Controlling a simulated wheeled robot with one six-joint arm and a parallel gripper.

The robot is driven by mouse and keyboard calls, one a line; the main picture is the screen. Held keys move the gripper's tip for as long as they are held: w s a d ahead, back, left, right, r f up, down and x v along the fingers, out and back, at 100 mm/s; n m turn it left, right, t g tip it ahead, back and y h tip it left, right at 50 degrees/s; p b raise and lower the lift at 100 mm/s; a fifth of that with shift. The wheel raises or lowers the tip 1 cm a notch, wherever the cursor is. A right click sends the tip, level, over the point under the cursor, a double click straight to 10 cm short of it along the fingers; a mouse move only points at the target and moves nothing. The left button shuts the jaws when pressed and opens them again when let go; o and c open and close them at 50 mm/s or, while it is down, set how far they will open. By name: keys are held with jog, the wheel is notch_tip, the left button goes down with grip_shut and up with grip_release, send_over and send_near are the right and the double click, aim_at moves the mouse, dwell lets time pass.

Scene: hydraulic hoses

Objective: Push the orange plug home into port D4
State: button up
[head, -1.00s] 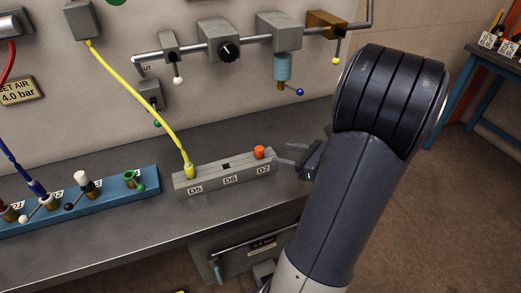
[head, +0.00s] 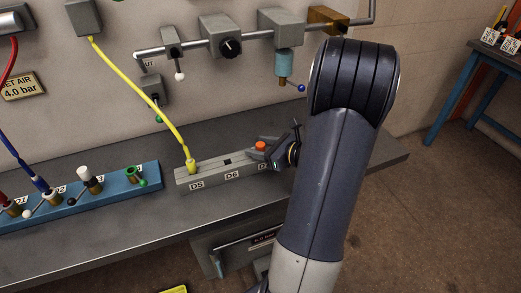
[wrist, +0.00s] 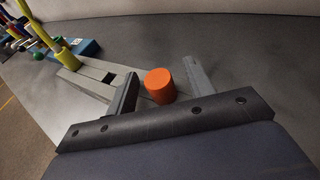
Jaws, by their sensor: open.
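The orange plug (head: 260,146) stands upright in the D7 end of the grey block (head: 215,181). It also shows in the wrist view as a short orange cylinder (wrist: 159,86). My gripper (head: 268,146) is open, with one finger on each side of the plug; in the wrist view its fingers (wrist: 160,72) stand apart from it with gaps. The blue block (head: 110,194) lies to the left. Its rightmost port (head: 132,174) has a green ring and a green ball handle and looks empty; I cannot read its label clearly.
A yellow hose (head: 145,92) runs from the wall into D5. The D6 socket (head: 227,161) is an empty dark square. A white-topped plug (head: 83,173) and a blue hose (head: 25,165) stand in the blue block. A pipe with valves (head: 222,35) hangs above the bench.

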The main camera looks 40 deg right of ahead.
jog(key=shift+c, duration=0.3)
jog(key=c, duration=1)
